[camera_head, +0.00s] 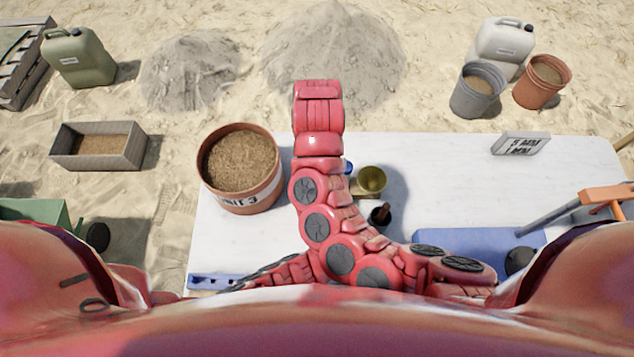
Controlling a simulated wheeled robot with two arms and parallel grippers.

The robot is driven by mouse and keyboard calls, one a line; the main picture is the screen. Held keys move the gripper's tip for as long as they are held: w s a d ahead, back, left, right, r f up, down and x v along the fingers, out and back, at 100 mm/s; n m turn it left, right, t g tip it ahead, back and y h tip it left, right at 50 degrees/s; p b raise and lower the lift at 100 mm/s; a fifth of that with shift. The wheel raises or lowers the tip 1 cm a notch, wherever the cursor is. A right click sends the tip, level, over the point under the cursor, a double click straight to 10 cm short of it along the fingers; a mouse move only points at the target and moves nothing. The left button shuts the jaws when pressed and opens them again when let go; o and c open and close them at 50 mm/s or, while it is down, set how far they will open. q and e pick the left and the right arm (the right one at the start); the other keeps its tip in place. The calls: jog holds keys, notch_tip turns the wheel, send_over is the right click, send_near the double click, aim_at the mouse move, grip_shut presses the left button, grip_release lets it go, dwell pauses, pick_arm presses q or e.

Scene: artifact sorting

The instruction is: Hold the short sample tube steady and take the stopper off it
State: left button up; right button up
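I cannot make out a short sample tube or its stopper for certain. A small brass-coloured round vessel (371,180) lies on the white table just right of my red arm links, its open end facing up toward the camera. A small dark piece (380,214) stands just below it, with a shadow beside it. A bit of something blue (348,167) shows at the edge of the arm, mostly hidden. My red arm links cover the middle of the table. Neither gripper's fingers can be seen, so whether they hold anything is hidden.
A sand-filled terracotta pot (264,196) stands on the left of the white table (450,180). A blue mat or tray (450,238) lies at front right, a blue strip (215,282) at front left. A small sign (521,144) stands at back right. The right-middle tabletop is clear.

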pick_arm(q)
grip_shut()
dwell(0.8)
jog(key=o, duration=0.8)
grip_release()
jog(key=shift+c, duration=0.2)
